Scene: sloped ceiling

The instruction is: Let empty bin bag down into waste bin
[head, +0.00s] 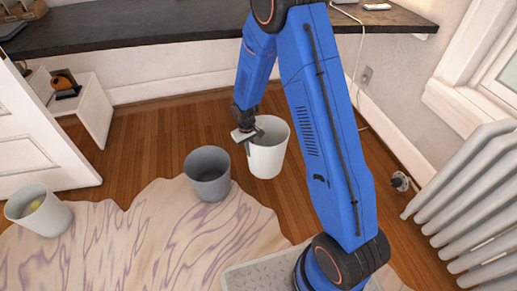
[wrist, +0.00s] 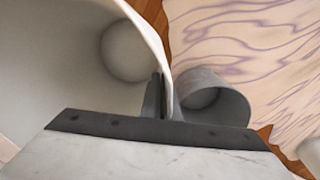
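A white, open-topped, bucket-shaped thing (head: 268,158) hangs upright at my gripper (head: 248,134). It looks like the empty bin bag, with no folds showing. In the wrist view, its wall (wrist: 60,60) and round bottom fill the left side, and the fingers (wrist: 160,98) pinch its rim. It appears empty. A grey round waste bin (head: 208,174) stands just left of and nearer than the bag. It also shows in the wrist view (wrist: 225,105), smaller and lower than the bag's rim. The bag is beside the grey bin, not over it. Its height above the floor is hard to judge.
A patterned rug (head: 150,240) covers the near floor. A dark counter (head: 150,30) runs along the back. A white radiator (head: 470,205) is at the right. A grey tray (head: 250,275) lies near my arm.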

